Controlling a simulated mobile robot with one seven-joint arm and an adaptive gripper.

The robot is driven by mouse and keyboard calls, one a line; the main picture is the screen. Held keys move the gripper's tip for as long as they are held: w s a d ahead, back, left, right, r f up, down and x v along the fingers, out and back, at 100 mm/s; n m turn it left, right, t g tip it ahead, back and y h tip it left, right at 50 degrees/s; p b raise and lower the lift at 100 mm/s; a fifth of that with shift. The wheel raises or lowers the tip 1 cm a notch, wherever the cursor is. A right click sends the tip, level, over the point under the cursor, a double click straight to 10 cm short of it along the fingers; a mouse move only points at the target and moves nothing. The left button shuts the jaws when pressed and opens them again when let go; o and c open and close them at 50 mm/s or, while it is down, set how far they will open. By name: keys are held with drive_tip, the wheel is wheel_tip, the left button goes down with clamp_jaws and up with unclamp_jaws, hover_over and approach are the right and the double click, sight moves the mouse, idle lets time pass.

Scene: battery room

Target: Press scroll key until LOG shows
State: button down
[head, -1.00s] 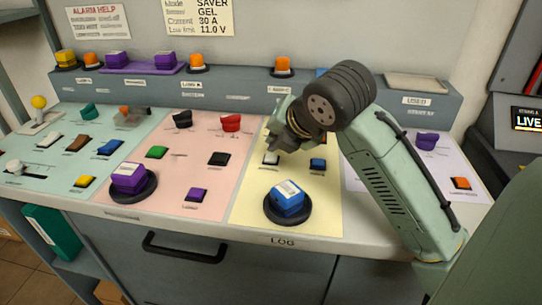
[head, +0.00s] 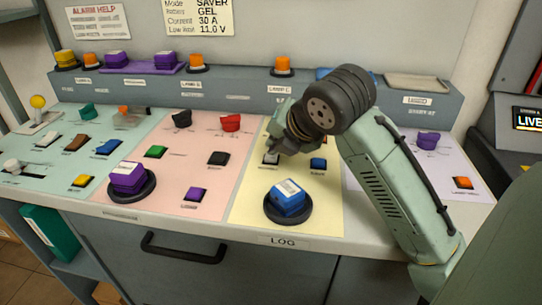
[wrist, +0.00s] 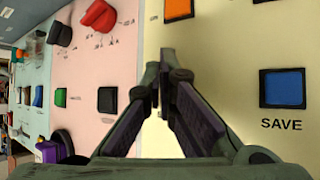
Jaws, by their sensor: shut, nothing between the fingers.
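My gripper (head: 274,149) is shut and empty, pointing down over the yellow panel (head: 248,205). Its fingertips are right at a white key (head: 271,158); I cannot tell whether they touch it. That key's label is too small to read. In the wrist view the two fingers (wrist: 165,72) come together and hide what lies beneath them. A blue key (head: 318,163) sits just right of the white one; the wrist view shows the blue key (wrist: 282,88) labelled SAVE. The screen (head: 528,118) at the far right reads LIVE.
A blue block (head: 289,198) stands on a round black base in front of the keys. A purple block (head: 128,178) stands on another at left. Red (head: 231,122) and black knobs (head: 182,119) stand on the pink panel.

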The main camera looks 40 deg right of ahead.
drive_tip(key=shift+s+a+f+b, duration=0.1)
drive_tip(key=shift+a+f+b, duration=0.15)
drive_tip(key=shift+f+b, duration=0.45)
idle(0.7)
drive_tip(key=shift+r, duration=0.1)
drive_tip(key=shift+d+r+p, duration=0.1)
drive_tip(key=shift+r+p, duration=0.4)
drive_tip(key=shift+r, duration=0.2)
drive_tip(key=r+p, duration=0.2)
drive_tip(key=shift+w+r, duration=0.35)
drive_tip(key=shift+w, duration=0.05)
drive_tip(key=shift+w+d+r+p, duration=0.1)
drive_tip(key=shift+d+r+p, duration=0.15)
drive_tip(key=shift+r+p, duration=0.75)
drive_tip(key=shift+s, duration=0.25)
